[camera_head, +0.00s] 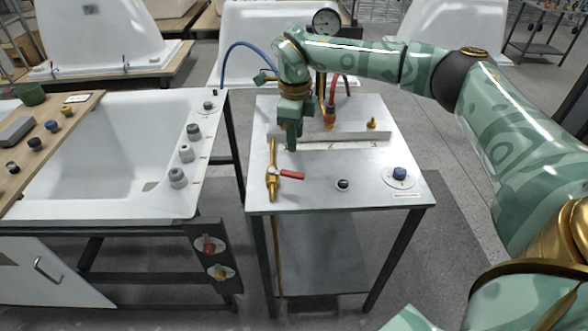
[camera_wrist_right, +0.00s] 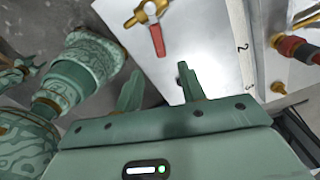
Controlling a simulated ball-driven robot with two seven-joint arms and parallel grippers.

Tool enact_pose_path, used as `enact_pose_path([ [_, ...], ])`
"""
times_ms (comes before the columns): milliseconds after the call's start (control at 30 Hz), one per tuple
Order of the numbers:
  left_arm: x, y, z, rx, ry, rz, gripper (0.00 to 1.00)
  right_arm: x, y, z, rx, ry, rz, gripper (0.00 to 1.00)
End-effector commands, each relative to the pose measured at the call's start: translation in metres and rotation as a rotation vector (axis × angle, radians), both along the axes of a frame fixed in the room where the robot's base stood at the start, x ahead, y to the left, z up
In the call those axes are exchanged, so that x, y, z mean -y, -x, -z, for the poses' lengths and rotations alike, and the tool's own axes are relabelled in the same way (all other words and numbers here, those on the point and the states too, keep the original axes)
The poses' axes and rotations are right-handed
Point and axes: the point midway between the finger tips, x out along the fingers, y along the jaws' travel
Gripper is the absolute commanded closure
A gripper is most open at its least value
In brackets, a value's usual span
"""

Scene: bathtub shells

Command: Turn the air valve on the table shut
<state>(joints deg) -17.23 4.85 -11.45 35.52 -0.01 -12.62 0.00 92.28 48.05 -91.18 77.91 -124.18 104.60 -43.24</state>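The air valve (camera_head: 271,181) is a brass fitting on an upright-running brass pipe (camera_head: 273,155) at the left side of the white-topped table (camera_head: 320,195). Its red lever (camera_head: 292,175) points right, roughly crosswise to the pipe. The valve (camera_wrist_right: 150,10) and the lever (camera_wrist_right: 157,40) also show at the top of the right wrist view. My right gripper (camera_head: 291,143) points down over the table, behind the lever in the head view. In the right wrist view its two fingers (camera_wrist_right: 158,86) are apart with nothing between them, short of the lever. My left gripper does not show in the head view.
A raised white strip with a red-and-brass fitting (camera_head: 329,118) and a small brass fitting (camera_head: 372,123) runs along the table's back. A blue knob (camera_head: 399,174) and a black knob (camera_head: 343,184) sit at the front right. A white bathtub shell (camera_head: 120,150) stands left.

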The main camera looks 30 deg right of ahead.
Motion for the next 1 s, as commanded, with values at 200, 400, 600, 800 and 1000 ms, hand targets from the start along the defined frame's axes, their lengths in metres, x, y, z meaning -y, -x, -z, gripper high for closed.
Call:
enact_pose_path([
  [200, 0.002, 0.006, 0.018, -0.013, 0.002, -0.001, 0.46, -0.001, 0.000, 0.062, -0.005, -0.003, -0.002, 0.60],
  [400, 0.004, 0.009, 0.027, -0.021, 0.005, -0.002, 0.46, -0.001, 0.000, 0.096, -0.002, -0.002, -0.003, 0.60],
  [600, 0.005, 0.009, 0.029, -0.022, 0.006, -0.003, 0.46, -0.001, 0.000, 0.108, 0.002, -0.002, -0.003, 0.60],
  [800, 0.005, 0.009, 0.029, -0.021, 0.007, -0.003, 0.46, -0.001, 0.000, 0.108, 0.003, -0.003, -0.003, 0.60],
  [1000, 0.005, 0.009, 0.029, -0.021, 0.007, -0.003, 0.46, -0.001, 0.000, 0.108, 0.002, -0.002, -0.003, 0.99],
])
